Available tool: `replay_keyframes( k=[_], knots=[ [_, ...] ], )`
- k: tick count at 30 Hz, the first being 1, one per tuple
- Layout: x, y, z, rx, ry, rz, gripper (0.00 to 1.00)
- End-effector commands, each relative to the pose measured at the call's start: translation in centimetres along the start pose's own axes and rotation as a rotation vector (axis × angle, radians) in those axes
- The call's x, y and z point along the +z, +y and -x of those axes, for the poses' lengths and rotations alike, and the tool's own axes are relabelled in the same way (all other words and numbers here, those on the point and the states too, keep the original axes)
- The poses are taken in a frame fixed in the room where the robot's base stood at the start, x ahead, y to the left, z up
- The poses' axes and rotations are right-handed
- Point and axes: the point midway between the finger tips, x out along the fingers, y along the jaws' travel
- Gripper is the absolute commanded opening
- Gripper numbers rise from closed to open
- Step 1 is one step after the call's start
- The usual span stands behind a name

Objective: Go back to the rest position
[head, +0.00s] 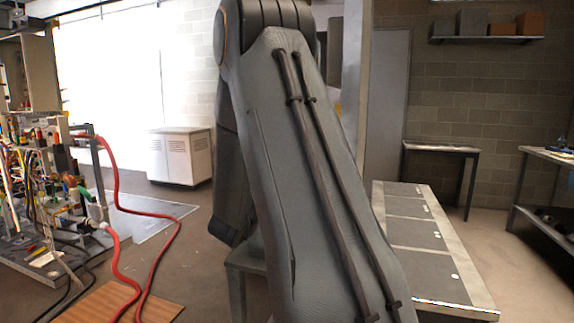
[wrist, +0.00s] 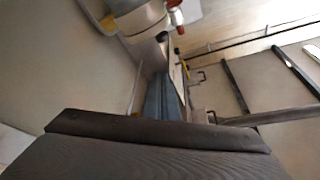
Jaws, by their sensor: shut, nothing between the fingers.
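My gripper (wrist: 158,130) shows in the wrist view as a wide dark block across the bottom, shut and empty. It is not visible in the head view. There, my own grey arm fills the middle and hides what lies behind it. No object is held.
In the head view, a rack of wires and pipes (head: 45,185) stands at the left, with red hoses (head: 118,225) running over the floor. A white cabinet (head: 180,156) stands behind. A long low grey bench (head: 415,240) is right of my arm. A wall shelf (head: 487,40) holds boxes.

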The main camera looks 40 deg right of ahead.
Motion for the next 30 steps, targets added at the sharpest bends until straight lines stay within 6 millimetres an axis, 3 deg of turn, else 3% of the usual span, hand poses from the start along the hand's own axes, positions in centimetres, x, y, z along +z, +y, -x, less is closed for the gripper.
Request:
replay_keyframes(
  k=[4,13,18,23,27,30],
  knots=[
    [-0.1,0.1,1.0,-0.001,0.001,0.000,0.00],
    [0.1,-0.1,1.3,-0.007,-0.020,-0.001,0.00],
    [3.0,-2.3,2.9,-0.071,-0.218,0.004,0.00],
    [7.4,-5.3,7.9,-0.190,-0.551,0.058,0.00],
    [10.2,-6.7,14.6,-0.302,-0.842,0.149,0.00],
    [11.2,-6.6,20.0,-0.380,-1.042,0.238,0.00]
  ],
)
